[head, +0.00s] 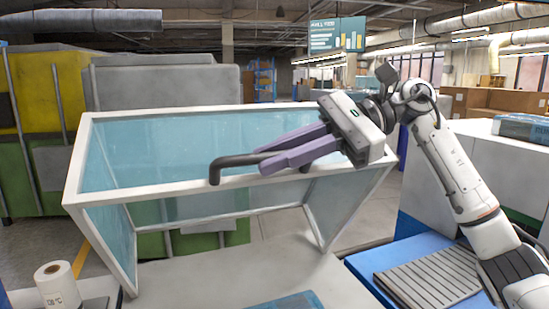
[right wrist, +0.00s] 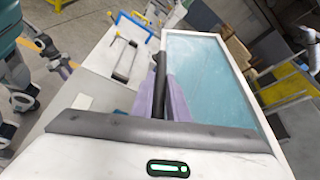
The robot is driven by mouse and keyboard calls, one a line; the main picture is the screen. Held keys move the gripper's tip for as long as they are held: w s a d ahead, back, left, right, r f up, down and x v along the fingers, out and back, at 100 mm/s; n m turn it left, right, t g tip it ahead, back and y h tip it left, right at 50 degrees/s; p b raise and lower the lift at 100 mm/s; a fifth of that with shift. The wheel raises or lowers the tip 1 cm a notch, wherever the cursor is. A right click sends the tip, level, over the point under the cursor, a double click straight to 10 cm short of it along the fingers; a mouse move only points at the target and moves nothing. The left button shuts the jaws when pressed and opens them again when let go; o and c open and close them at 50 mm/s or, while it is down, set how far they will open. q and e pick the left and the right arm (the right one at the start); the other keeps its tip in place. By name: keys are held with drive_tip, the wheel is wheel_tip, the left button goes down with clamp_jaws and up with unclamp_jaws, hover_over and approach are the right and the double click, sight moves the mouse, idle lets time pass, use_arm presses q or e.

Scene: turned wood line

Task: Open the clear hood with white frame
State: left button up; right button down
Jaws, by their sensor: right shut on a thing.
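The clear hood with white frame (head: 300,188) fills the middle of the head view, with bluish see-through panels. It is tilted up, its handle side raised above a pale work surface (head: 215,280). A dark bar handle (head: 228,162) sits on its near upper rail. My right gripper (head: 268,158), with purple fingers, reaches in from the right and is shut on this handle. In the right wrist view the dark handle (right wrist: 159,85) runs along the purple fingers (right wrist: 178,98), beside the hood's panel (right wrist: 205,75).
A white roll (head: 57,286) stands at the lower left. A grey ribbed mat (head: 430,278) lies on a blue surface at the lower right, below my right arm. A white cabinet (head: 490,165) stands to the right. Yellow and green machinery (head: 35,100) stands behind at left.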

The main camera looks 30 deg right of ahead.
drive_tip(key=c, duration=1.7)
unclamp_jaws()
drive_tip(key=shift+w+f, duration=0.1)
drive_tip(key=shift+f, duration=0.1)
drive_tip(key=shift+d+r, duration=0.1)
drive_tip(key=b+v, duration=0.1)
drive_tip(key=v, duration=0.9)
